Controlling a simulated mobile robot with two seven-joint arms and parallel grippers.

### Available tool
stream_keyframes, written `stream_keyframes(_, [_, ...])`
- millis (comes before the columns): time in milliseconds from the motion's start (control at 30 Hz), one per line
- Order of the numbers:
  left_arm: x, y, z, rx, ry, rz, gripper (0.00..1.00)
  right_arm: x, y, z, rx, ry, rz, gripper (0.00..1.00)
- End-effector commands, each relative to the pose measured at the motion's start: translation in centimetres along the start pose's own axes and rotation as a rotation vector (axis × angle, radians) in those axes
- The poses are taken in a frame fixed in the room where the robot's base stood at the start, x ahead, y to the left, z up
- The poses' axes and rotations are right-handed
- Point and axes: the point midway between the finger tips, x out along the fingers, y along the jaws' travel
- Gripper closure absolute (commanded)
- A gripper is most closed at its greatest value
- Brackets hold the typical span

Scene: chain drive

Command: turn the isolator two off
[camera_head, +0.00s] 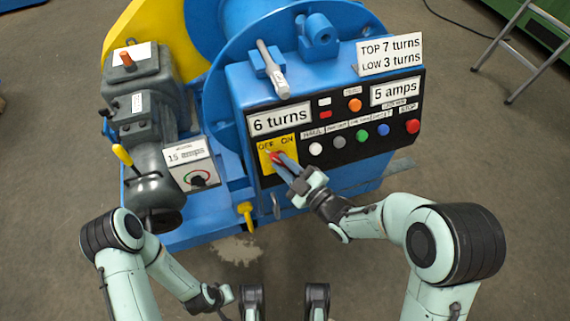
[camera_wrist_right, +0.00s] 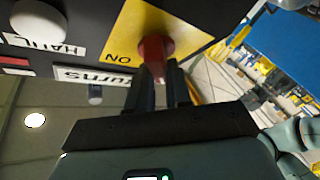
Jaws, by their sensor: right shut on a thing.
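A red handle (camera_head: 275,156) sits on a yellow plate (camera_head: 266,146) marked OFF on the left and ON on the right, low on the black control panel. No "two" label is readable on it. My right gripper (camera_head: 283,164) reaches it from below right and is shut on the red handle. In the right wrist view, the red handle (camera_wrist_right: 154,48) is between the two dark fingertips (camera_wrist_right: 158,80), beside the word ON. The fingers partly hide the handle, so I cannot tell its exact setting. My left gripper (camera_head: 222,293) is low at the left, away from the panel; its fingers are unclear.
Several coloured buttons (camera_head: 363,137) run along the panel to the right. A grey box with a dial (camera_head: 197,179) and a "15 amps" sign stands left. A yellow lever (camera_head: 246,211) is below the plate. A grey motor (camera_head: 145,110) stands far left. Floor in front is clear.

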Motion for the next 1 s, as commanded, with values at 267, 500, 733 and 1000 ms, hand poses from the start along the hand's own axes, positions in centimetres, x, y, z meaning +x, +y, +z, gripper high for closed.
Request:
stream_keyframes(267, [-0.06, 0.1, -0.13, 0.001, 0.004, 0.002, 1.0, 0.07, 0.07, 0.15, -0.033, -0.004, -0.022, 1.0])
stream_keyframes(500, [-0.06, 0.1, -0.14, 0.001, 0.004, 0.002, 1.0, 0.09, 0.06, 0.17, -0.036, -0.005, -0.023, 1.0])
stream_keyframes(733, [-0.06, 0.09, -0.13, 0.001, 0.004, 0.002, 1.0, 0.09, 0.05, 0.16, -0.035, -0.005, -0.023, 0.55])
stream_keyframes(1000, [-0.09, 0.1, -0.13, 0.001, 0.005, 0.002, 1.0, -0.04, 0.05, 0.09, -0.033, -0.003, -0.023, 0.55])
